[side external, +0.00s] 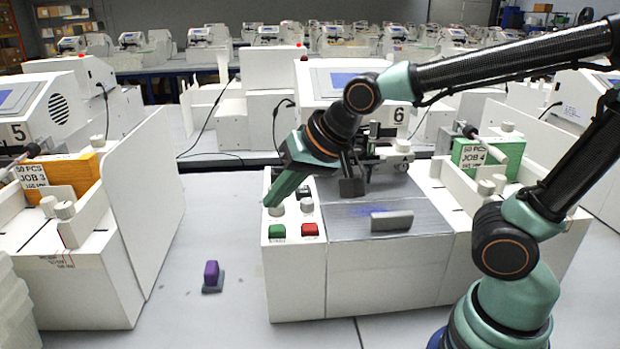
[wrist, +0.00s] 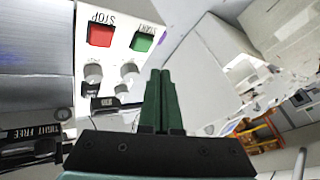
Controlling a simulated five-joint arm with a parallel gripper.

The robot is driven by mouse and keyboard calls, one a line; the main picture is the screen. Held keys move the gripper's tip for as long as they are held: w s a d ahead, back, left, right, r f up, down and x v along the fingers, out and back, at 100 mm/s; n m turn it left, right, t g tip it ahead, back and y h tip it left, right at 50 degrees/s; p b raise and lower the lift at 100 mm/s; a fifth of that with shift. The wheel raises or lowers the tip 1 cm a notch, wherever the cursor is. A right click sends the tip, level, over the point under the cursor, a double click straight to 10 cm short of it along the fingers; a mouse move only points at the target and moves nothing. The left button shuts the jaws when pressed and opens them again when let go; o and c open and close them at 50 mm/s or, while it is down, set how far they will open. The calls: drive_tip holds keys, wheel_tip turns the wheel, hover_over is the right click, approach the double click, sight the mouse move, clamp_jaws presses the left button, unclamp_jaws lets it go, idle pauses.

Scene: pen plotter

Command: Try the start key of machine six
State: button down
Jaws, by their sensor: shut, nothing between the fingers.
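Machine six (side external: 340,268) is a white unit with a "6" label and a key panel at its left. The green start key (side external: 277,231) is at the front left of that panel, and the red stop key (side external: 310,230) is to its right. Both keys also show in the wrist view, start (wrist: 142,42) and stop (wrist: 100,36). My gripper (side external: 269,204) is shut and empty, pointing down over the panel's left edge, behind the start key. In the wrist view its fingertips (wrist: 160,72) lie a little apart from the start key, past the knobs.
Grey and white knobs (side external: 307,205) stand behind the keys. A grey block (side external: 391,221) lies on the machine's plate. A purple-topped piece (side external: 211,272) stands on the table at left. Machine five's white side panel (side external: 150,205) rises further left. The table between is mostly clear.

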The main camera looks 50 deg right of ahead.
drive_tip(key=shift+r, duration=1.2)
drive_tip(key=s+d+n, duration=0.1)
drive_tip(key=s+d, duration=0.1)
drive_tip(key=d, duration=0.1)
drive_tip(key=s+d+f+n+g+h, duration=0.1)
drive_tip(key=s+d+n, duration=0.1)
drive_tip(key=d, duration=0.1)
drive_tip(key=s+d+f+n, duration=0.1)
drive_tip(key=s+d+n, duration=0.1)
drive_tip(key=d, duration=0.1)
drive_tip(key=shift+s+f+g+h, duration=0.15)
drive_tip(key=shift+f+g+h, duration=0.15)
drive_tip(key=shift+h, duration=0.1)
drive_tip(key=shift+a, duration=0.1)
